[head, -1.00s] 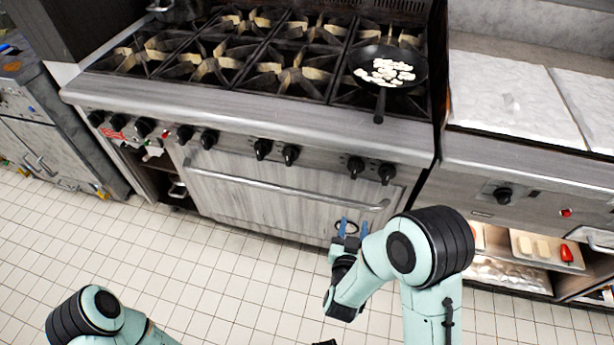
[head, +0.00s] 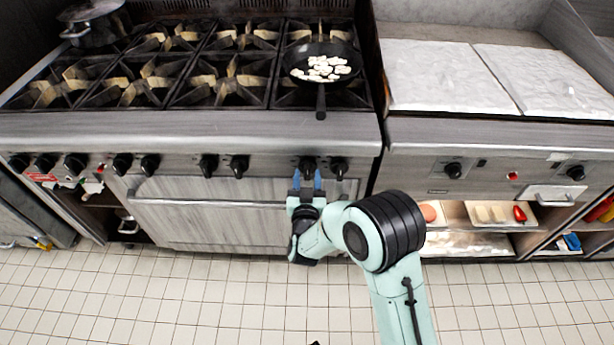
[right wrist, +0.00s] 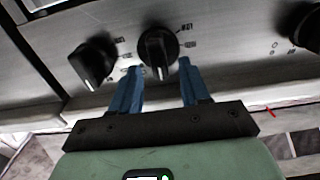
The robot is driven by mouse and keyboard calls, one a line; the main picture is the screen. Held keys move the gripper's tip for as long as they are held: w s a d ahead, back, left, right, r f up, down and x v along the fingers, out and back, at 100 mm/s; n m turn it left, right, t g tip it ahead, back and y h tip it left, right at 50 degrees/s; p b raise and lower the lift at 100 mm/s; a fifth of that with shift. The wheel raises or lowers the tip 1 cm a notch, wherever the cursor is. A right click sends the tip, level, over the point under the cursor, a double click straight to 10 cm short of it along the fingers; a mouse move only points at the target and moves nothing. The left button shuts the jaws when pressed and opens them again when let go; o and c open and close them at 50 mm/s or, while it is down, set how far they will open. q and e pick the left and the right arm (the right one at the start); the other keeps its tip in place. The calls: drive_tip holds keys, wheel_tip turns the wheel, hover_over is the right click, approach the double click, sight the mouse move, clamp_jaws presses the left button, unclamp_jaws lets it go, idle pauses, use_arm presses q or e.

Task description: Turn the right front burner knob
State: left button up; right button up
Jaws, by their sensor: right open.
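The stove front carries a row of black knobs. At its right end are two close together: an inner knob (head: 307,165) and an outermost knob (head: 338,168). My right gripper (head: 308,180) is open, its blue fingertips just below and either side of the inner knob. In the right wrist view, which looks upside down, this inner knob (right wrist: 158,50) sits ahead of the gap between the open fingers (right wrist: 158,75), and the outermost knob (right wrist: 93,62) is to its left. I cannot tell whether the fingers touch the knob. My left gripper is out of view.
A black pan (head: 321,72) with pale pieces sits on the right burners, its handle pointing towards me above the knobs. The oven handle (head: 215,204) runs below the knobs. A pot (head: 95,22) stands back left. A griddle unit (head: 450,75) adjoins on the right. The floor is clear.

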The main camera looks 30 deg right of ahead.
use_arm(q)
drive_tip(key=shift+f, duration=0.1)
use_arm(e)
drive_tip(key=shift+w+d, duration=0.3)
drive_tip(key=shift+w, duration=0.1)
clamp_jaws()
